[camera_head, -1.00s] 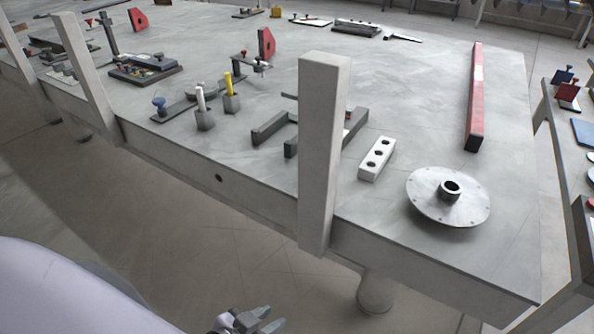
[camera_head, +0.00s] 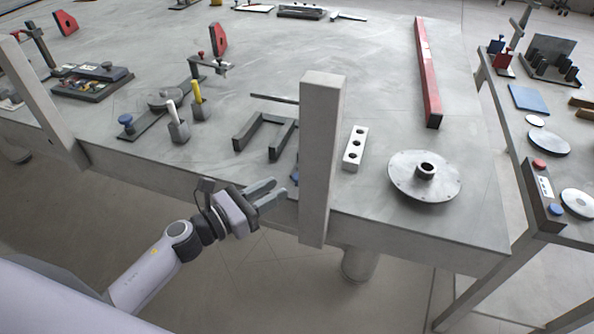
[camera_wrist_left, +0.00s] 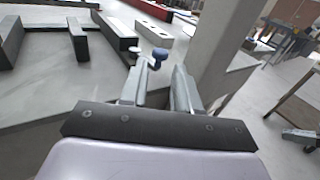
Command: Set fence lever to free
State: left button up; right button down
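My left gripper (camera_head: 278,190) is at the table's front edge, just left of the grey upright post. Its two fingers are apart with nothing between them, as the left wrist view (camera_wrist_left: 160,72) also shows. Beyond the fingertips in that view is a small blue knob (camera_wrist_left: 160,53) with a pale metal part beside it, near a dark bar. In the head view only a bit of blue (camera_head: 295,173) shows there, mostly hidden by the post. I cannot read any lever marking or tell the lever's setting. My right gripper is not in view.
The grey post (camera_head: 318,165) rises close right of my gripper. A dark U-shaped frame (camera_head: 248,131), a white block with holes (camera_head: 355,148) and a flanged metal disc (camera_head: 405,180) are on the table. A long red bar (camera_head: 426,70) lies farther right. A side table stands at right.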

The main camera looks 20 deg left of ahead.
aim_at(293, 179)
pick_arm(q)
jog(key=shift+w+d+r+m, duration=0.1)
jog(key=shift+w+d+m, duration=0.25)
jog(key=shift+w, duration=0.2)
jog(key=shift+p+x, duration=0.4)
jog(key=shift+x, duration=2.6)
jog(key=shift+d, duration=0.1)
grip_shut()
